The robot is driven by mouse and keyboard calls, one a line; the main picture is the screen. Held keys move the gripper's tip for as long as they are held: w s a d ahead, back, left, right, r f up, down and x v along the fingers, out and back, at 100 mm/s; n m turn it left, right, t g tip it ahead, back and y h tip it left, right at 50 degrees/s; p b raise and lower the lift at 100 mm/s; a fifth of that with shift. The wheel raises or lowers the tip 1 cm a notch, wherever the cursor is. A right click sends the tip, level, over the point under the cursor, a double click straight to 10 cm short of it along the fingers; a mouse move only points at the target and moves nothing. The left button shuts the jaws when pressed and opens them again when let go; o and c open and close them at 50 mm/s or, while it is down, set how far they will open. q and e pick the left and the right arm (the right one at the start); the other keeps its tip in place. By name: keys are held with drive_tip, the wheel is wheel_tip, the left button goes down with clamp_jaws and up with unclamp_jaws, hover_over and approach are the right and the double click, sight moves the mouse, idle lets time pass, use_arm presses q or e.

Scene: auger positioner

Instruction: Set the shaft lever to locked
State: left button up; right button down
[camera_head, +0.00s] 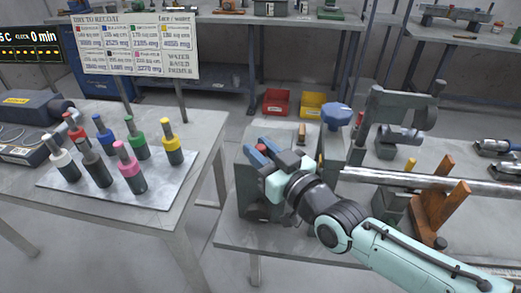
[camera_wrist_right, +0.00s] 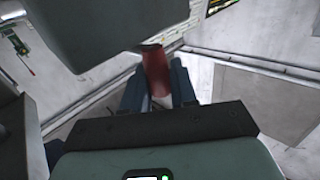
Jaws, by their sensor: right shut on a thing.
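The shaft lever's red handle (camera_wrist_right: 155,68) stands between the two dark blue fingers of my right gripper (camera_wrist_right: 157,80) in the wrist view. In the head view, my right gripper (camera_head: 262,151) is shut on the lever at the grey housing (camera_head: 247,200), and only a small red part of the handle (camera_head: 262,141) shows. The lever's pivot is hidden, so I cannot tell its setting. A long metal shaft (camera_head: 400,179) runs to the right from near the housing. My left gripper is not in view.
A blue knob (camera_head: 336,114) and a grey clamp frame (camera_head: 376,108) rise close to the right of my gripper. An orange-brown support (camera_head: 440,205) stands under the shaft. The left table (camera_head: 190,205) holds a plate of several coloured bottles (camera_head: 125,170), with a floor gap between the tables.

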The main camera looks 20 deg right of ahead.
drive_tip(key=c, duration=1)
unclamp_jaws()
drive_tip(key=shift+d, duration=0.1)
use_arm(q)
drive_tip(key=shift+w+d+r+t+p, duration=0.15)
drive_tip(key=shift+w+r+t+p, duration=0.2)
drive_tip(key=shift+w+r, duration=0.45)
use_arm(e)
drive_tip(key=v, duration=1.3)
drive_tip(key=shift+s, duration=0.2)
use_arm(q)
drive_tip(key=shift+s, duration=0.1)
use_arm(e)
drive_tip(key=shift+d, duration=0.1)
